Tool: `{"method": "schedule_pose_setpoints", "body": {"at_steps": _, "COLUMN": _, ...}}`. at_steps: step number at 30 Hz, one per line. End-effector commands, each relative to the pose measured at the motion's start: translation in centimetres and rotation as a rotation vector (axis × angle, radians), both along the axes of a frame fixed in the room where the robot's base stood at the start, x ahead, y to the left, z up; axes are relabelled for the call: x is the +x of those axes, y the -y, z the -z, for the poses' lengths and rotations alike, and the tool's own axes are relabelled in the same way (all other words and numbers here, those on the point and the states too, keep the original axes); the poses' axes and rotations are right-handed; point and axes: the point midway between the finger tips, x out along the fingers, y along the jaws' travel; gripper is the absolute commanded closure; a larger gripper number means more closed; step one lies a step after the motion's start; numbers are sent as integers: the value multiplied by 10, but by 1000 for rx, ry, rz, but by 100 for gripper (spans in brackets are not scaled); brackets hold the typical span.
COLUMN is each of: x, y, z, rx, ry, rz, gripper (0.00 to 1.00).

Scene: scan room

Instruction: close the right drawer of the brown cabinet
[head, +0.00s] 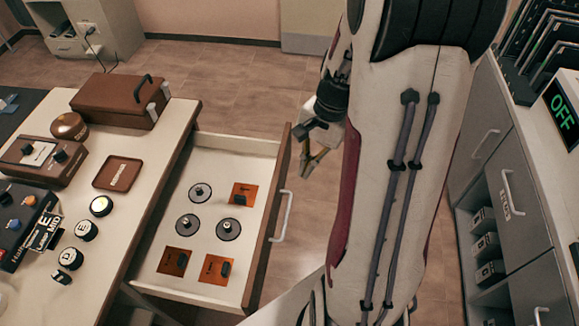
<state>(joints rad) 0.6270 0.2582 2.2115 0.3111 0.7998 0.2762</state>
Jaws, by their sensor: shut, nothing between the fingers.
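The right drawer (258,226) of the brown cabinet (152,185) is pulled out to the right, showing its white interior. Its brown front carries a pale handle (282,216) on the outer side. Inside lie grey discs (228,229) and orange plates (216,268) with dark knobs. My gripper (309,172) is shut and empty, just right of the far end of the drawer front. It looks apart from the handle, but its exact height and gap cannot be told. My arm covers the floor to its right.
The cabinet top holds a brown case (120,101), a small brown tray (118,173), a brown device (42,158) and several round knobs. A grey cabinet (507,190) with a display reading OFF (563,115) stands at the right. Floor shows beyond the drawer.

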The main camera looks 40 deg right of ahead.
Motion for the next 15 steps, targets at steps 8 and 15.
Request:
{"method": "schedule_pose_setpoints", "body": {"at_steps": 8, "x": 13, "y": 30, "z": 43, "rx": 76, "ry": -53, "rz": 269, "gripper": 100}}
{"method": "schedule_pose_setpoints", "body": {"at_steps": 15, "x": 25, "y": 56, "z": 81, "rx": 133, "ry": -95, "rz": 523, "gripper": 100}}
